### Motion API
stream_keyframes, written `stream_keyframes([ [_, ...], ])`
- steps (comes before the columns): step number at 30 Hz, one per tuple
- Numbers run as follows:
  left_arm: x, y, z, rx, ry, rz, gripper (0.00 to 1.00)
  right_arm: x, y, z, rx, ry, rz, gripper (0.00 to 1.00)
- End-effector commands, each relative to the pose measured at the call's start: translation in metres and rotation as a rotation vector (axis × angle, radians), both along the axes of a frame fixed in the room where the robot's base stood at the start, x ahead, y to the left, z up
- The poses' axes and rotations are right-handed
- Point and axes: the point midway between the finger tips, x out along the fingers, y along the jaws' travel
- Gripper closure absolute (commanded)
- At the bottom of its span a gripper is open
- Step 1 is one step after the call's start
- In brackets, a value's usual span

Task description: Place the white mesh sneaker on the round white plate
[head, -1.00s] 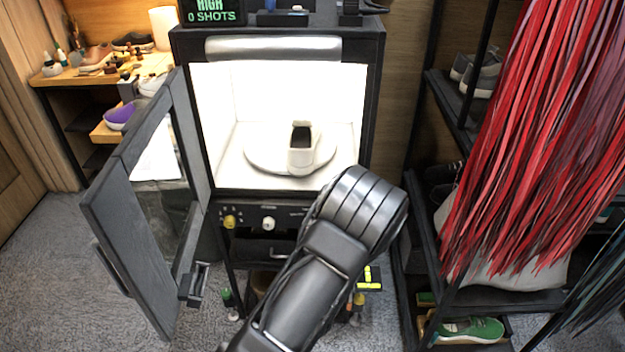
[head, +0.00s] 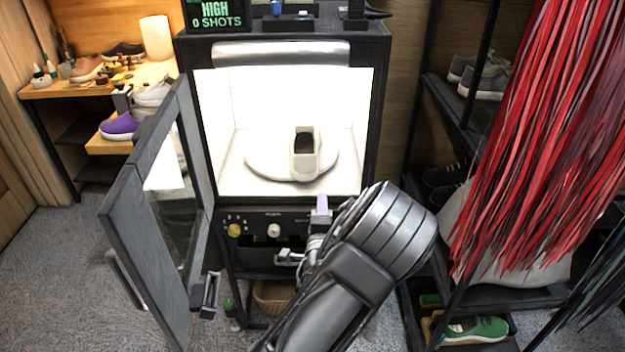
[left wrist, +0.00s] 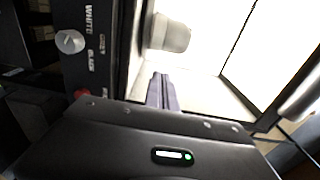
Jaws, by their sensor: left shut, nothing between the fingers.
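The white sneaker (head: 304,169) stands on the round white plate (head: 262,158) inside a brightly lit box, its dark opening showing on top. Its mesh cannot be made out. My left gripper (head: 321,206) is shut and empty at the box's front lower edge, below and in front of the sneaker and apart from it. In the left wrist view the closed fingers (left wrist: 162,92) point into the bright box, and part of the sneaker (left wrist: 170,34) shows beyond them. My right gripper is out of view.
The box's dark door (head: 150,215) hangs open at the left. Knobs (head: 274,230) line the panel under the opening. A shoe rack (head: 490,298) and red strips (head: 520,140) stand at the right. A wooden bench (head: 60,88) with shoes is at the back left.

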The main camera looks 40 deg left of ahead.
Motion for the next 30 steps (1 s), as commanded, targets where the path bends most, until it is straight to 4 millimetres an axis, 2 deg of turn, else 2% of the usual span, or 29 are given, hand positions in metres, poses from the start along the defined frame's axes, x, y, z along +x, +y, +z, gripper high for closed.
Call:
stream_keyframes([
  [10, 0.058, 0.041, 0.001, 0.001, 0.000, 0.001, 1.00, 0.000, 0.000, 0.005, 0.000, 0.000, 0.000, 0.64],
  [13, 0.058, 0.058, 0.001, 0.002, 0.001, 0.003, 1.00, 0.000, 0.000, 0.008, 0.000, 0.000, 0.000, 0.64],
  [18, 0.062, 0.073, 0.000, 0.001, 0.001, 0.001, 1.00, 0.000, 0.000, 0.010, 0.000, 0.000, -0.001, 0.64],
  [30, 0.063, 0.077, 0.000, -0.001, 0.001, 0.000, 1.00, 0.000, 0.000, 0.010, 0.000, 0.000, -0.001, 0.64],
])
